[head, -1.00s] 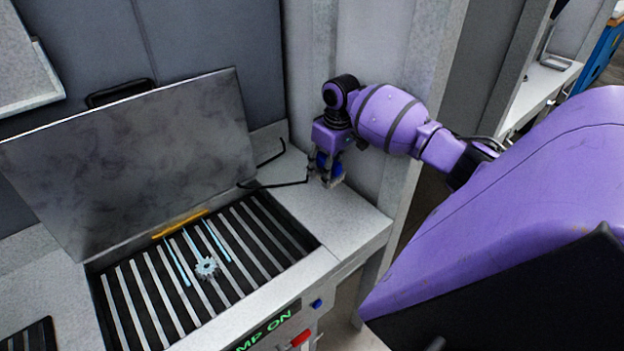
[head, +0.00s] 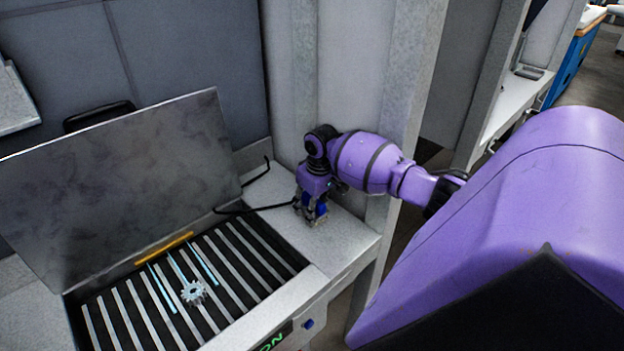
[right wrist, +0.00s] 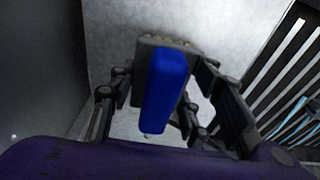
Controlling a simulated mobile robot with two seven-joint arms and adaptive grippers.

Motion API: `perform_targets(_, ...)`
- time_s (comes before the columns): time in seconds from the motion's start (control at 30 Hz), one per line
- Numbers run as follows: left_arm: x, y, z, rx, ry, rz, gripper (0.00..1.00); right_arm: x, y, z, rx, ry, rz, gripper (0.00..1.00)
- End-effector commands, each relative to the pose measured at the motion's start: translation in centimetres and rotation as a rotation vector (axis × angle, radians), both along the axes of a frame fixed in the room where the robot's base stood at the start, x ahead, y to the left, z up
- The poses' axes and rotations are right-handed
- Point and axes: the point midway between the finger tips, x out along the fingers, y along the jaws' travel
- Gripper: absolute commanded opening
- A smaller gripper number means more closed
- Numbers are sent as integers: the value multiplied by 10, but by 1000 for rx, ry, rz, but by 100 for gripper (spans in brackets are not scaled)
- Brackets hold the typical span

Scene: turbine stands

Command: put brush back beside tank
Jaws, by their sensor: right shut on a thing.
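The brush (right wrist: 165,90) has a blue handle and a grey block head, seen in the right wrist view. My right gripper (right wrist: 155,115) is shut on it, with fingers on both sides of the handle. In the head view my right gripper (head: 311,218) is low over the grey ledge to the right of the tank, and a bit of blue shows between its fingers. I cannot tell whether the brush touches the ledge. The tank (head: 318,283) has a dark slatted grate and a raised grey lid (head: 120,185). My left gripper is not in view.
A toothed gear (head: 194,292) lies on the grate near thin light-blue strips. A bent black rod (head: 245,210) runs along the tank's back right, close to my gripper. A pale wall and post (head: 405,100) stand behind the ledge. The ledge's front right is clear.

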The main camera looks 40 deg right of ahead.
Motion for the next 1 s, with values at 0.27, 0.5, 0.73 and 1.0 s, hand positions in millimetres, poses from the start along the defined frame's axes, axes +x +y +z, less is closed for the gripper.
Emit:
perform_targets(0.27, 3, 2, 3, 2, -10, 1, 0, 1, 0, -1, -1, -3, 0, 16)
perform_targets(0.5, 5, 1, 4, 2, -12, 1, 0, 1, -1, -2, -1, -3, 0, 16)
perform_targets(0.73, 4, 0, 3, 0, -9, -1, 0, 1, 0, -6, -1, -2, 0, 16)
perform_targets(1.0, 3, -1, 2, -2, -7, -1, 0, 1, -1, -8, -1, -3, 0, 62)
